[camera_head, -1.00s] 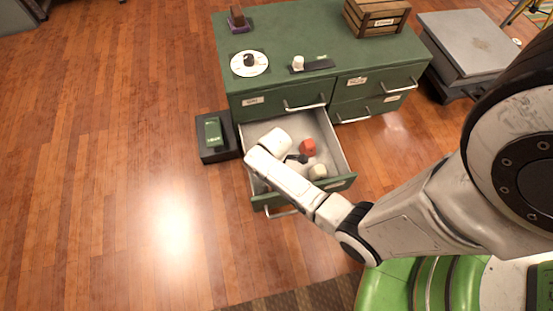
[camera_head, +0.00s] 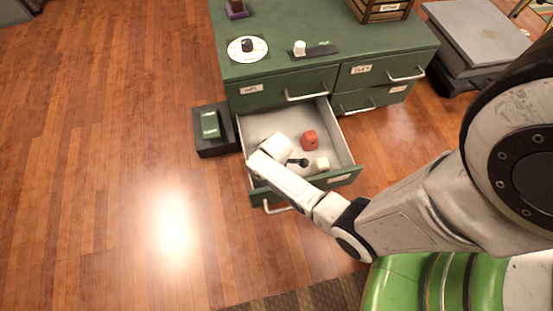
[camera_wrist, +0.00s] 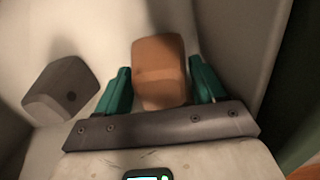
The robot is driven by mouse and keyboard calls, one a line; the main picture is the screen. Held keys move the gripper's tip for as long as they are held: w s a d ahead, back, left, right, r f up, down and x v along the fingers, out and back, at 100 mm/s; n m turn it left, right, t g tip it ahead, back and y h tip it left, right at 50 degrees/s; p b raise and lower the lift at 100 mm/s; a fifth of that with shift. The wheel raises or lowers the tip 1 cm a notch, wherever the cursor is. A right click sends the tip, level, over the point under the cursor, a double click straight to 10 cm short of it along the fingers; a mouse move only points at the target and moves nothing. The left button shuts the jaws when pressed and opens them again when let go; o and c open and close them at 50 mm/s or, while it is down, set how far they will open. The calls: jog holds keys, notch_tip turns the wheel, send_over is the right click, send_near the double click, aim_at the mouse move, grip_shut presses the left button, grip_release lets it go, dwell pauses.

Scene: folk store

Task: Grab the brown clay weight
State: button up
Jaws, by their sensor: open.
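In the wrist view the brown clay weight (camera_wrist: 159,88), a rounded block, lies on the pale drawer floor between the two green fingers of my gripper (camera_wrist: 159,66). The fingers stand apart on either side of it, with a gap showing near their tips. In the head view my gripper reaches down into the open drawer (camera_head: 345,151), and my arm hides its fingers. A red-orange block (camera_head: 309,140) lies to the right of it there; I cannot tell whether it is the weight in the wrist view.
A grey-brown block (camera_wrist: 61,91) lies left of the fingers in the wrist view. An off-white block (camera_head: 320,164) lies near the drawer's front. The green cabinet (camera_head: 300,78) rises behind. A black box with a green item (camera_head: 209,124) stands left on the open floor.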

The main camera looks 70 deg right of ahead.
jog(key=c, duration=0.9)
jog(key=shift+r, duration=0.2)
